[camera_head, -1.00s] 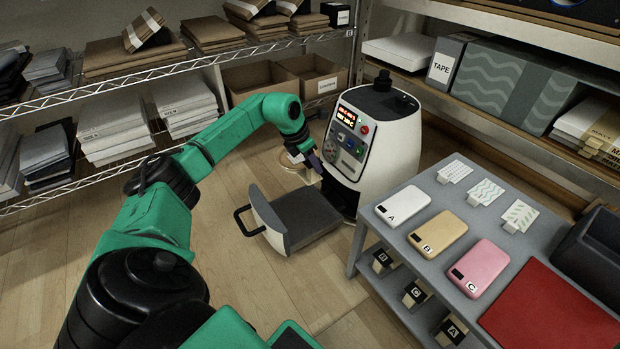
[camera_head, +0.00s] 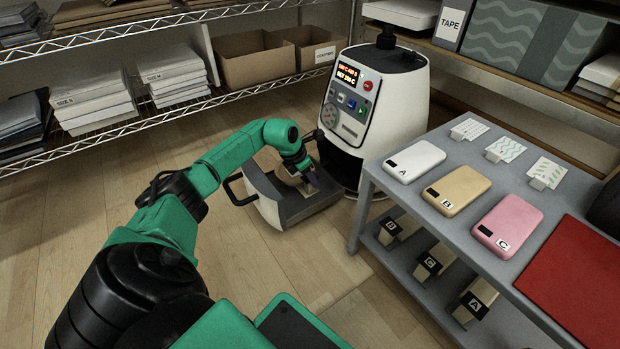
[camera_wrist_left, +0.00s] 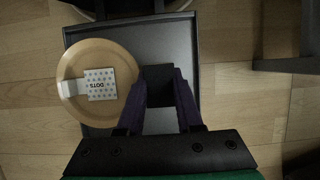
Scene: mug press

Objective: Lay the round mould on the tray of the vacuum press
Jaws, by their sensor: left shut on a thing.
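The round mould (camera_wrist_left: 98,52) is a tan disc with a white dotted label reading DOTS. In the head view the mould (camera_head: 287,174) is partly behind my left gripper (camera_head: 310,181). In the left wrist view my left gripper (camera_wrist_left: 158,72) is shut on a dark block beside the mould's edge, apparently its handle. The mould lies over the left part of the dark tray (camera_wrist_left: 150,38) and overhangs its left edge; I cannot tell whether it touches. The tray (camera_head: 312,207) is pulled out in front of the white vacuum press (camera_head: 398,98). My right gripper is not in view.
A grey table (camera_head: 440,210) with phone-like cases A, B and C stands right of the tray. Wire shelves (camera_head: 150,122) line the back left. The wooden floor left of the tray is clear.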

